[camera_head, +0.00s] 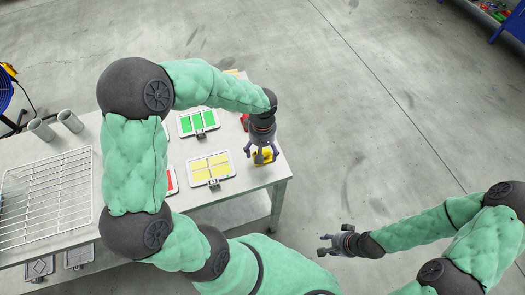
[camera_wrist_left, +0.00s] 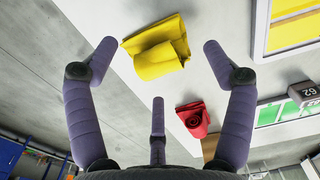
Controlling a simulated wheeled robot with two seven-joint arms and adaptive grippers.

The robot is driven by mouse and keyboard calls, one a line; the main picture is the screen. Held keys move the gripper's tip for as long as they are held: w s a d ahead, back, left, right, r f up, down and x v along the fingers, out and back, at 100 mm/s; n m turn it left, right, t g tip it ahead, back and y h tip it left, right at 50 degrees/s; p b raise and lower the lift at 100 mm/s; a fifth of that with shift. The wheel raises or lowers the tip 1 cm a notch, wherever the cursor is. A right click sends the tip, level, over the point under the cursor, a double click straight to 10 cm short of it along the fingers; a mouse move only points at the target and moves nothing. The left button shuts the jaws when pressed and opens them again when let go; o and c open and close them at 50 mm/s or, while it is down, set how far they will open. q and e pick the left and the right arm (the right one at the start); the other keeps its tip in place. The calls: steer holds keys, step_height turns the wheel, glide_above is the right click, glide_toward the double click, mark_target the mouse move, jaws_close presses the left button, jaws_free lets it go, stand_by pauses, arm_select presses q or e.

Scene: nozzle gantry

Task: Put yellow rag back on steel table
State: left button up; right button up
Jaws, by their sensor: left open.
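The yellow rag (camera_head: 265,158) lies folded on the right end of the pale steel table (camera_head: 248,182), partly hidden by my left gripper. My left gripper (camera_head: 262,153) points down over it. In the left wrist view the yellow rag (camera_wrist_left: 157,50) shows between and beyond the spread fingers of my left gripper (camera_wrist_left: 158,62); no finger is seen closed on it. A red rag (camera_wrist_left: 194,118) lies on the table beside it. My right gripper (camera_head: 323,244) is away from the table, over the floor at lower right, with its fingers apart and empty.
A tray with yellow pieces (camera_head: 211,168) and a tray with green pieces (camera_head: 198,122) stand left of the rag. A white wire rack (camera_head: 45,200) and grey cups (camera_head: 70,121) are on the table's left. The floor (camera_head: 380,110) to the right is clear.

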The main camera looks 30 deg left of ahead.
arm_select(q)
step_height(320, 180, up, 9)
steer(key=p, duration=0.1)
steer(key=shift+r+p, duration=0.15)
steer(key=shift+p, duration=0.25)
